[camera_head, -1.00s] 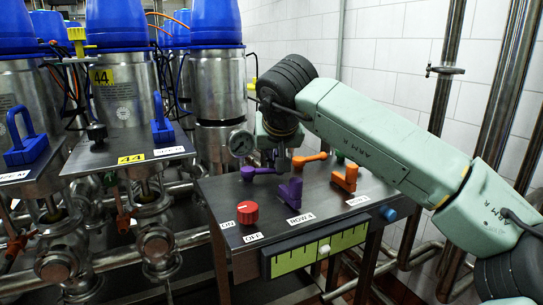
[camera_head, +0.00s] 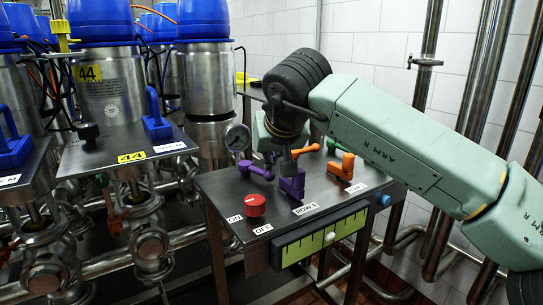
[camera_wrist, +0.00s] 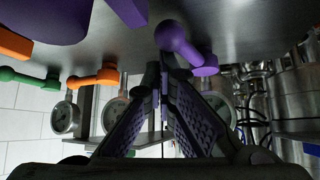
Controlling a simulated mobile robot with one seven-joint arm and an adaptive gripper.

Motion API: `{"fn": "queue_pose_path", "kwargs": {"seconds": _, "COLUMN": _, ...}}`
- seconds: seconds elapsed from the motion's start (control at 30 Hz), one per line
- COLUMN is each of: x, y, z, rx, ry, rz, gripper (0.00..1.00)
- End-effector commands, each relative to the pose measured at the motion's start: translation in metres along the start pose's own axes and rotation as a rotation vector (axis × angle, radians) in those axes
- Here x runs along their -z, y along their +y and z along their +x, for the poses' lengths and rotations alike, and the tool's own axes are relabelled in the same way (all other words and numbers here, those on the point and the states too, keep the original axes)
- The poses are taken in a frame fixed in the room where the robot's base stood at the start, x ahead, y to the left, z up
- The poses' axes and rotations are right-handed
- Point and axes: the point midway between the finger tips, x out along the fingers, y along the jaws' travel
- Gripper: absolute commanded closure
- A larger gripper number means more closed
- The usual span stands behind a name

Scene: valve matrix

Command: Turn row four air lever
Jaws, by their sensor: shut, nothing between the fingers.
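The metal control panel (camera_head: 215,187) carries purple, orange and green levers. One purple lever (camera_head: 256,170) lies at its left side. A second purple lever (camera_head: 292,184) stands behind the label "ROW 4" (camera_head: 304,208). I cannot read which lever is air. My gripper (camera_head: 287,170) points down over the panel, just behind the second purple lever in the picture. In the wrist view its fingers (camera_wrist: 163,74) are shut and empty, beside a purple lever with a round knob (camera_wrist: 172,36). I cannot tell whether they touch it.
Orange levers (camera_head: 343,167) (camera_head: 307,150) and a green lever (camera_head: 336,147) are on the panel's right and back. A gauge (camera_head: 238,137) is behind. Steel tanks (camera_head: 113,95) stand left, pipes (camera_head: 428,62) right.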

Motion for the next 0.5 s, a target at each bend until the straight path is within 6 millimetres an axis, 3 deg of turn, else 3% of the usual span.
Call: {"fn": "queue_pose_path", "kwargs": {"seconds": 0.5, "x": -0.011, "y": -0.015, "z": -0.009, "rx": 0.002, "ry": -0.002, "rz": -0.003, "gripper": 1.0}}
